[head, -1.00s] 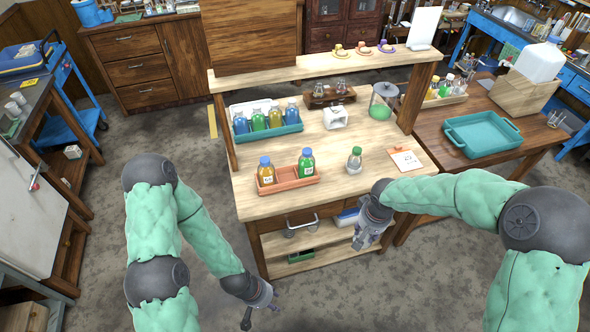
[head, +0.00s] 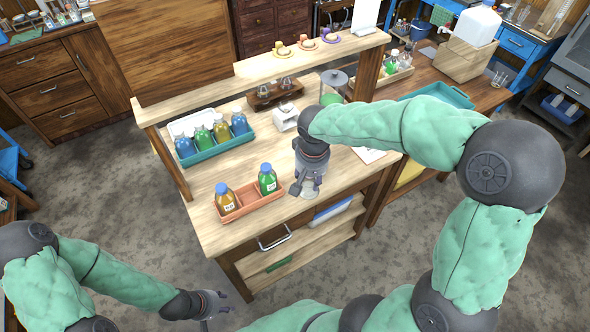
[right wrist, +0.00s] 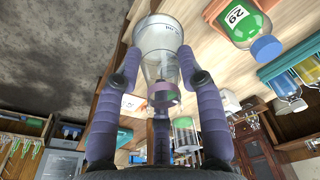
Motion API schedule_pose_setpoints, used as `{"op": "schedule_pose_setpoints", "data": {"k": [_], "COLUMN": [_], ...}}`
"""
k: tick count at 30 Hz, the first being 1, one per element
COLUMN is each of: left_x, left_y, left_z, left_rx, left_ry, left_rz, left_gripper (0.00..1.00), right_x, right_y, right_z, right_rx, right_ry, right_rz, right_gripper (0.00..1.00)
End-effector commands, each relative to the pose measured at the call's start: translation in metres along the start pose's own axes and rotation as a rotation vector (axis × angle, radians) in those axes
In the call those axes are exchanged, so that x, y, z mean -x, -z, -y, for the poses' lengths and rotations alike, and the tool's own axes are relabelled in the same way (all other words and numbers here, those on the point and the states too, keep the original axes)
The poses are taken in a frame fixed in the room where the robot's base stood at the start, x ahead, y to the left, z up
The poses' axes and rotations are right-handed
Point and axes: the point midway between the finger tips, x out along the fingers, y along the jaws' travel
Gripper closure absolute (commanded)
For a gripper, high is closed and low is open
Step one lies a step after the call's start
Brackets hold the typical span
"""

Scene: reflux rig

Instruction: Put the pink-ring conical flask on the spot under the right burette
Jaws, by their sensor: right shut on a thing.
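The conical flask (right wrist: 158,38) is clear glass, with a pink ring (right wrist: 164,96) round its neck and a little green beside the ring. In the right wrist view it sits between the fingers of my right gripper (right wrist: 160,78), which is shut on it, its wide base towards the top of the picture. In the head view my right gripper (head: 308,185) points down at the table's front edge, with the clear base (head: 311,194) just below its fingers. My left gripper (head: 216,307) is open and empty, low in front of the table. No burette can be made out.
The wooden table (head: 205,222) bears an orange tray (head: 250,204) with two bottles and a teal rack (head: 217,146) of several bottles. A small white stand (head: 285,117) and a lidded glass jar (head: 333,84) stand further back. A raised shelf (head: 215,92) runs behind.

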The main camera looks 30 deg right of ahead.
Motion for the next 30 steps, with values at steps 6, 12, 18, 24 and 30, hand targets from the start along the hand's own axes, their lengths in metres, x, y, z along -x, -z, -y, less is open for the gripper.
{"op": "schedule_pose_setpoints", "data": {"k": [6,12,18,24,30], "left_x": [-0.009,-0.015,-0.024,-0.027,-0.029], "left_y": [0.000,0.000,0.001,0.001,0.001], "left_z": [0.003,0.005,0.009,0.010,0.011], "left_rx": [0.000,0.000,0.000,0.000,0.000], "left_ry": [0.000,0.000,0.000,0.000,0.000], "left_rz": [0.001,0.000,0.000,0.000,0.000], "left_gripper": [0.60,0.60,0.60,0.60,0.60], "right_x": [-0.026,-0.046,-0.081,-0.099,-0.108], "right_y": [0.037,0.070,0.092,0.105,0.110], "right_z": [0.009,0.017,0.023,0.026,0.027], "right_rx": [0.002,0.001,0.002,0.002,0.002], "right_ry": [-0.001,-0.001,-0.001,-0.001,-0.001], "right_rz": [0.002,0.002,0.002,0.000,0.000], "right_gripper": [0.95,0.95,0.95,0.95,0.95]}}
